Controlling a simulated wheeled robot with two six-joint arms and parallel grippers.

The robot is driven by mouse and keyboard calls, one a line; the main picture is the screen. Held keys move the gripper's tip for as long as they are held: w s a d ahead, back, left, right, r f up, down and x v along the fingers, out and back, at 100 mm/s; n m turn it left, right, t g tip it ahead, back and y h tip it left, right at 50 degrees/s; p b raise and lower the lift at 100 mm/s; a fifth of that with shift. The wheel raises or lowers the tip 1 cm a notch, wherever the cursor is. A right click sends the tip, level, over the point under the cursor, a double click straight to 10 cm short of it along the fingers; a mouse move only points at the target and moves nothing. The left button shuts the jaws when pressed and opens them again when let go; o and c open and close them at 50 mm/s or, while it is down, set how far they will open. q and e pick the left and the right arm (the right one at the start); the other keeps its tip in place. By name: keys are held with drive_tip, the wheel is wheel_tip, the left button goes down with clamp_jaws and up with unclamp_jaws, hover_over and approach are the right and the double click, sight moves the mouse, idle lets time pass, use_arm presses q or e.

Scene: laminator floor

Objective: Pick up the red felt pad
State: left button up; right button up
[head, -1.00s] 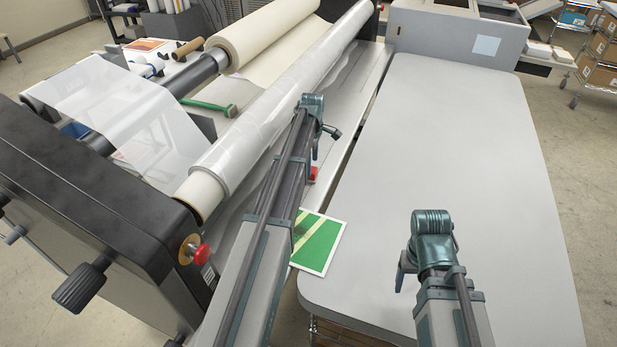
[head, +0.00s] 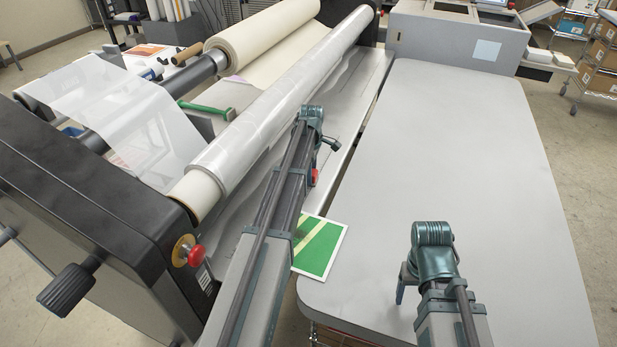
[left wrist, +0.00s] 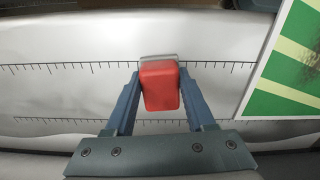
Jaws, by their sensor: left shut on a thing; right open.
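The red felt pad (left wrist: 160,86) is a small red block with a grey strip along its far edge. In the left wrist view it sits between the two fingers of my left gripper (left wrist: 160,95), which is shut on it. In the head view only a bit of the pad (head: 314,176) shows beside my left arm; the fingers are mostly hidden there. I cannot tell whether the pad touches the surface below. My right gripper (head: 402,287) is over the near part of the grey table, apart from the pad; its fingers barely show.
A green and cream printed sheet (head: 320,247) lies right of my left arm. A ruled scale (left wrist: 60,66) runs across the pale surface under the pad. The film roll (head: 285,100) is to the left. The grey table (head: 460,150) is clear. A green-handled tool (head: 205,107) lies behind the roll.

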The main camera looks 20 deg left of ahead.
use_arm(q)
clamp_jaws()
drive_tip(key=shift+r, duration=0.15)
use_arm(e)
drive_tip(key=shift+r, duration=0.15)
use_arm(q)
wheel_tip(320, 180, up, 3)
drive_tip(key=p, duration=0.3)
use_arm(e)
wheel_tip(320, 180, up, 3)
drive_tip(key=shift+f, duration=0.1)
use_arm(q)
drive_tip(key=shift+r+p, duration=0.4)
drive_tip(key=shift+p, duration=0.2)
use_arm(e)
drive_tip(key=shift+r, duration=0.5)
use_arm(q)
drive_tip(key=s, duration=1)
drive_tip(key=s+d+r, duration=0.1)
drive_tip(key=s, duration=0.5)
drive_tip(key=shift+p, duration=0.4)
use_arm(e)
drive_tip(key=shift+r, duration=0.45)
use_arm(q)
drive_tip(key=shift+a, duration=0.1)
